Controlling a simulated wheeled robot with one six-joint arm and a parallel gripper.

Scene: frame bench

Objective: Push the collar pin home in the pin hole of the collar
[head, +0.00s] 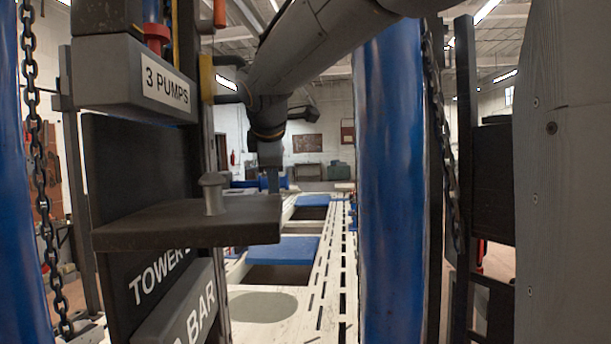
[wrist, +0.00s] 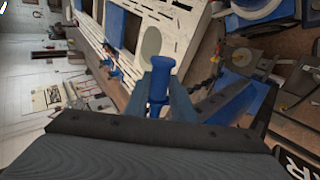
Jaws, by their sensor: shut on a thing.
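In the wrist view my gripper (wrist: 160,98) is shut on a blue pin (wrist: 161,66), which I take to be the collar pin. The pin has a wide head and a flange and stands out between the two fingers. In the head view the blue pin (head: 250,183) appears to lie sideways at the fingertips, partly hidden. I cannot make out the collar or its pin hole in either view.
A dark shelf (head: 150,228) bears an upright grey peg (head: 212,193). Above it is a grey box marked 3 PUMPS (head: 140,80). A blue post (head: 390,200) with a chain (head: 437,120) stands right of my gripper. A white slotted bench (head: 325,265) runs between them.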

